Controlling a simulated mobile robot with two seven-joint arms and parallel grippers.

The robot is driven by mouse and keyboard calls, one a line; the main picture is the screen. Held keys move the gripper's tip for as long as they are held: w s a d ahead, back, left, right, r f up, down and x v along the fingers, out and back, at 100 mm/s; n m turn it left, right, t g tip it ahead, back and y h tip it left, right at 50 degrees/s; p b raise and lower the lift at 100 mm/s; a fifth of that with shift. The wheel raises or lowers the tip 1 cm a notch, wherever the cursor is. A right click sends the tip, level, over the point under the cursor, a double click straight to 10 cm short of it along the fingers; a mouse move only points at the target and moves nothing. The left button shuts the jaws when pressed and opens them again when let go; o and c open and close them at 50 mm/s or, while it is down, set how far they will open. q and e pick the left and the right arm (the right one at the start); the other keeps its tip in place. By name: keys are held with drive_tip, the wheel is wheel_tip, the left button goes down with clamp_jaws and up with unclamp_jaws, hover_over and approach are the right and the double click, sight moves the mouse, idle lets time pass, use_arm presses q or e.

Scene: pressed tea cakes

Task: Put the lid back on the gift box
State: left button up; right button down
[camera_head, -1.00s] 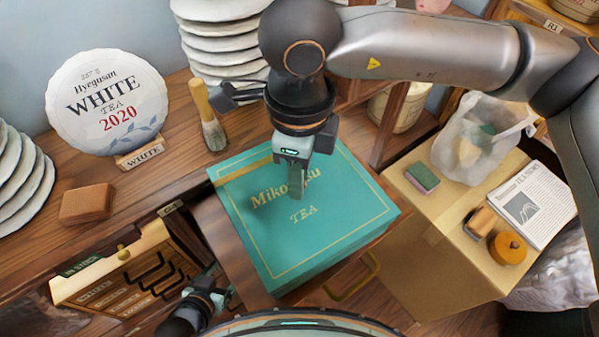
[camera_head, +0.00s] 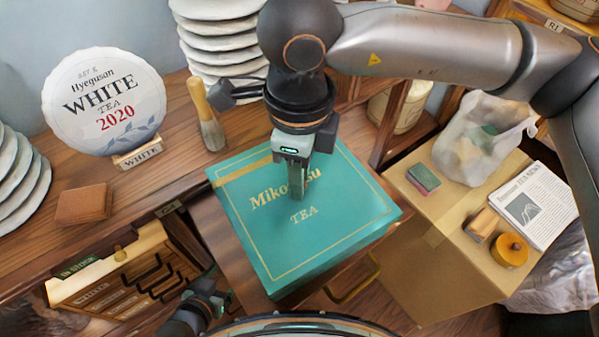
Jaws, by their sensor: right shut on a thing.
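The teal lid of the gift box, with gold lettering and a gold border (camera_head: 345,215), lies over a wooden surface in the middle. A gold band crosses its far left corner. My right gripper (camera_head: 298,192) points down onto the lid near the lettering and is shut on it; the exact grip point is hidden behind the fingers. A teal side face shows below the lid's front right edge; I cannot tell whether lid and box are apart or fully seated. My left gripper (camera_head: 226,298) is low, left of the box, partly seen, and its jaws are unclear.
A small drawer cabinet (camera_head: 130,280) is at lower left. A cardboard box (camera_head: 425,270) at right bears a newspaper (camera_head: 536,205), sponge and stamps.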

drive_tip(key=shift+f+b, duration=0.1)
drive_tip(key=shift+b, duration=0.35)
idle(0.8)
drive_tip(key=shift+f+b, duration=0.7)
drive_tip(key=shift+b, duration=0.2)
idle(0.4)
idle(0.4)
drive_tip(key=shift+c, duration=0.8)
unclamp_jaws()
drive_tip(key=shift+r, duration=0.1)
drive_tip(key=shift+r+p, duration=1.7)
drive_tip(key=shift+r, duration=1.75)
